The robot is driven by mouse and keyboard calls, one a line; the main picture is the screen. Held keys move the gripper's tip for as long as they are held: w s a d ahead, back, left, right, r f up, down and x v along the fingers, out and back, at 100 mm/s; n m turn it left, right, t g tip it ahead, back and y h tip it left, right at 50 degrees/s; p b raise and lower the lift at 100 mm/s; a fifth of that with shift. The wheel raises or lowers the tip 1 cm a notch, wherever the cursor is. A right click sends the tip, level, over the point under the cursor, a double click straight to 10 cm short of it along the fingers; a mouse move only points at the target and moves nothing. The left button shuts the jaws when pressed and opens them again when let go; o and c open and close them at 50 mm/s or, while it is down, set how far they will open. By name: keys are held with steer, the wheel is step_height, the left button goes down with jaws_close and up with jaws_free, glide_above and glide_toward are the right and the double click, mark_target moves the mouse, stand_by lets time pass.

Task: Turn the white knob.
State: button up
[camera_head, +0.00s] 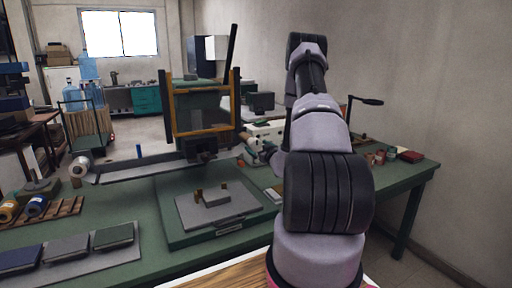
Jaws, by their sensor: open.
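My arm rises in front of the workbench (412,176) and bends over at the top, so its far part comes down behind the nearer links. My gripper (254,154) shows small and partly hidden just left of the arm, low over the back of the bench. It looks open, with nothing visible in it. A white unit with dark spots (264,130) stands right behind it, partly covered by my arm. I cannot make out a separate white knob with certainty, or whether the gripper touches anything.
A press-like frame with orange edges (172,104) stands left of the gripper. Dark pads (66,246) and spools (37,205) are at left. Small red items (410,156) lie at right, near the wall.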

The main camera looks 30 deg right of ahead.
steer(key=shift+w, duration=0.8)
steer(key=c, duration=1.3)
steer(key=shift+n, duration=0.3)
